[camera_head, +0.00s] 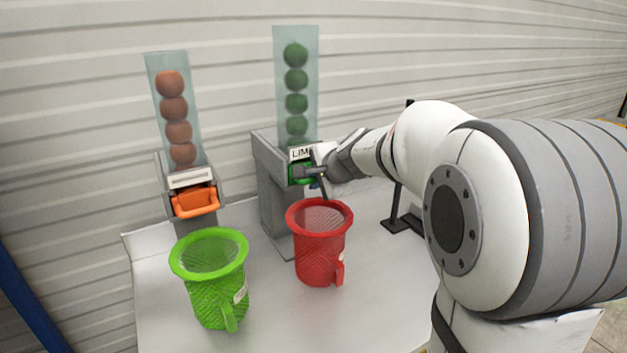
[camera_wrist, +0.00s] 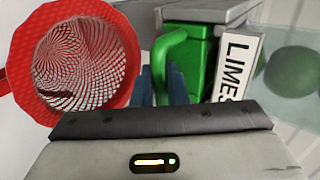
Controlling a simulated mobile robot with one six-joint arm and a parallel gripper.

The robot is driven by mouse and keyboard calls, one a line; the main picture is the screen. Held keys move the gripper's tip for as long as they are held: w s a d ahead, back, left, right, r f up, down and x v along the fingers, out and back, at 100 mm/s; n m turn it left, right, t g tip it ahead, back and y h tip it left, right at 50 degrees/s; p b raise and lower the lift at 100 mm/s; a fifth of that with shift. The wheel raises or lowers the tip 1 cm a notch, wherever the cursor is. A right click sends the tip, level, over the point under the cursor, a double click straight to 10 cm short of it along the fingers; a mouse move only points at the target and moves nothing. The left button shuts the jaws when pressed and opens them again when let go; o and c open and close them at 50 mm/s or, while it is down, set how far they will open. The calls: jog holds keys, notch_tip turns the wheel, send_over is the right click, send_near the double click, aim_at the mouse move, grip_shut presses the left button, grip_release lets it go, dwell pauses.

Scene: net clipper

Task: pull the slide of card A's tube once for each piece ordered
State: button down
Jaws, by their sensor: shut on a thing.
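The limes tube (camera_head: 297,75) is clear and holds several green limes in a stack. Its label reads LIMES (camera_wrist: 235,65). Below it is the green slide (camera_head: 300,174), whose looped handle also shows in the wrist view (camera_wrist: 172,60). My gripper (camera_head: 318,174) is shut on this handle; its blue fingers (camera_wrist: 165,86) are partly hidden by the wrist housing. The second tube (camera_head: 173,110) holds several orange-brown fruits, above an orange slide (camera_head: 196,200). No readable order card shows, so I cannot tell which tube is card A's.
A red net basket (camera_head: 321,263) stands below the green slide, close to my gripper; no limes are visible inside. A green net basket (camera_head: 218,292) stands below the orange slide. Both have small tags, unreadable here. A black stand (camera_head: 402,222) is partly behind my arm on the white table (camera_head: 275,325).

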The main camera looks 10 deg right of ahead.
jog(key=s+d+b, duration=0.3)
jog(key=s, duration=0.7)
dwell(0.7)
jog(key=shift+w+d, duration=0.1)
dwell(0.4)
